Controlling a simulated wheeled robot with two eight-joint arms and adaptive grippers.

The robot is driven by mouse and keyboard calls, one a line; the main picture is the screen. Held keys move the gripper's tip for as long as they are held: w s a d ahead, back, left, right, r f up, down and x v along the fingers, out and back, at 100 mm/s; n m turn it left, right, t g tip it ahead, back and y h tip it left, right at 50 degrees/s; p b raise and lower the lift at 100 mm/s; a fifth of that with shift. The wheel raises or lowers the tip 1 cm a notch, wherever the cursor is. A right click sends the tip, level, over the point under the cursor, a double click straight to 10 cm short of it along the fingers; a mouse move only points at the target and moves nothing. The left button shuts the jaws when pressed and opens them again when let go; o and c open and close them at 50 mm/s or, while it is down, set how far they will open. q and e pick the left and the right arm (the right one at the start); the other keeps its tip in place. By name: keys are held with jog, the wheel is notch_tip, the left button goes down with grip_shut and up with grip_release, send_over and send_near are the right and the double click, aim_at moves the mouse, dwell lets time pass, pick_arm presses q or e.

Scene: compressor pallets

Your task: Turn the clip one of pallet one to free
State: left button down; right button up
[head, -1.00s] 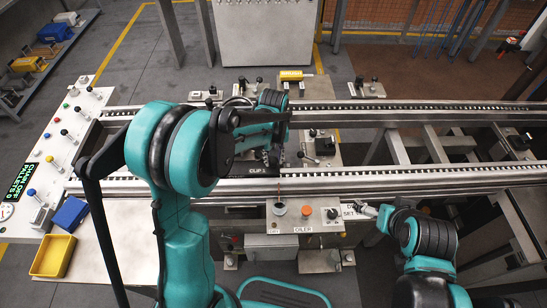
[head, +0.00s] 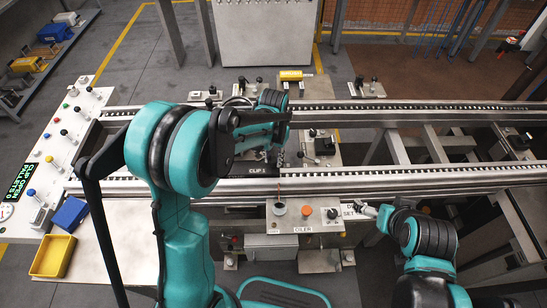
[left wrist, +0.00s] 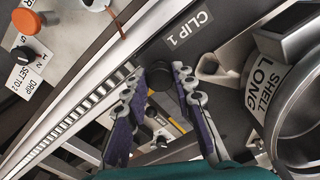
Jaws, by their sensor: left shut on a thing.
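The plate labelled CLIP 1 (head: 258,170) lies on the near side of the pallet, by the front rail. In the left wrist view the same label (left wrist: 188,36) sits just above a dark knob-like clip (left wrist: 159,78). My left gripper (left wrist: 168,82) has its two purple-padded fingers on either side of this clip and is shut on it. In the head view my left gripper (head: 277,156) is mostly hidden by its own arm. My right gripper (head: 365,209) is by the right end of the oiler box, and its finger state is too small to read.
A metal ring marked SHELL LONG (left wrist: 265,85) stands close to my left gripper. The oiler box (head: 300,215) with knobs is in front of the rail. A lever panel (head: 65,140) with a display reading CLIP OPEN, PALLETS 0 is at left. Blue and yellow bins (head: 54,256) lie below it.

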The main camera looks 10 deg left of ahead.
aim_at(274, 159)
pick_arm(q)
jog(key=shift+m, duration=0.8)
jog(key=c, duration=1.2)
grip_release()
notch_tip(274, 159, up, 12)
